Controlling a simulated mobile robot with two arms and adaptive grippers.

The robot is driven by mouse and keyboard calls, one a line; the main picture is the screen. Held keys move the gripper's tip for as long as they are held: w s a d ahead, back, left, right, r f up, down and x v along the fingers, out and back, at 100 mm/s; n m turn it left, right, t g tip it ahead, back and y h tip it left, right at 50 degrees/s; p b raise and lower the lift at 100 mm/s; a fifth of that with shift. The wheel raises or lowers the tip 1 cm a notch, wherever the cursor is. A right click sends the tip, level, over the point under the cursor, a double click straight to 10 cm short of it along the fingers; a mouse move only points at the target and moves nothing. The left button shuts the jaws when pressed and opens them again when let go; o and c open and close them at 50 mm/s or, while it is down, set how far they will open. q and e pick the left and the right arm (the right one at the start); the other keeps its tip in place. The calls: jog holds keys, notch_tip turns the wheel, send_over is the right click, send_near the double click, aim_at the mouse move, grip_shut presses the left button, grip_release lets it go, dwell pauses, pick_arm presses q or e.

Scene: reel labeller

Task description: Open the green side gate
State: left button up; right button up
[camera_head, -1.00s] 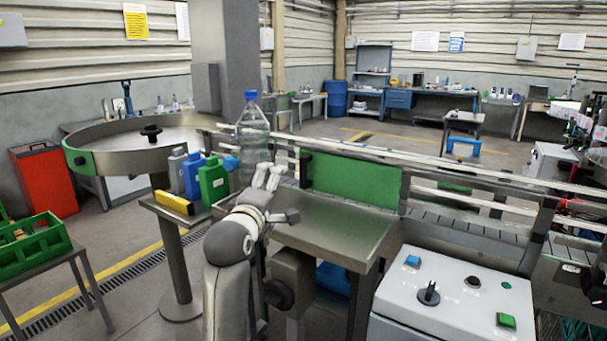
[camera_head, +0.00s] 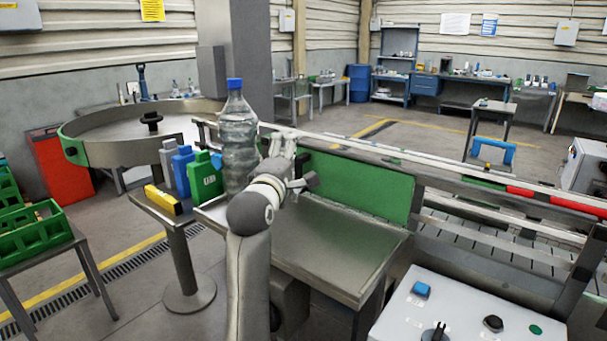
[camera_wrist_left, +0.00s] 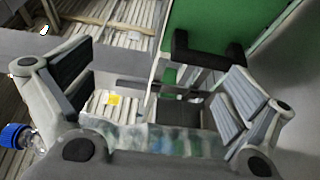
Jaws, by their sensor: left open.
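The green side gate (camera_head: 360,185) is a flat upright panel along the conveyor, behind the steel table. It looks in line with the conveyor rail. Its black handle shows in the left wrist view (camera_wrist_left: 208,50), on the green face (camera_wrist_left: 225,25). My left gripper (camera_head: 297,166) is at the gate's left end, open and empty. In the left wrist view, its two fingers (camera_wrist_left: 160,95) are spread, with the handle ahead of them, nearer the right finger. I cannot tell whether they touch it. In the head view my fingers largely hide the handle. My right gripper is not in view.
A clear bottle with a blue cap (camera_head: 237,135) stands just left of my gripper. Green (camera_head: 205,178) and blue (camera_head: 183,172) containers stand beside it. The steel table (camera_head: 330,255) before the gate is bare. A white control box (camera_head: 460,315) stands at front right.

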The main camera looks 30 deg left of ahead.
aim_at(298, 177)
pick_arm(q)
jog(key=f, duration=0.6)
jog(key=shift+s+f, duration=0.2)
jog(key=shift+s, duration=0.05)
jog(key=p+x, duration=0.1)
jog(key=x, duration=0.4)
jog(key=shift+w+a+p, duration=0.2)
jog(key=shift+w+p, duration=0.1)
jog(key=shift+w, duration=0.05)
jog(key=shift+w+a, duration=0.2)
jog(key=shift+w, duration=0.6)
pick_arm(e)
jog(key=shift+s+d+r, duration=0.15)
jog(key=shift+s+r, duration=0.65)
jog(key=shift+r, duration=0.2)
pick_arm(q)
jog(key=shift+f, duration=0.1)
jog(key=c, duration=1.2)
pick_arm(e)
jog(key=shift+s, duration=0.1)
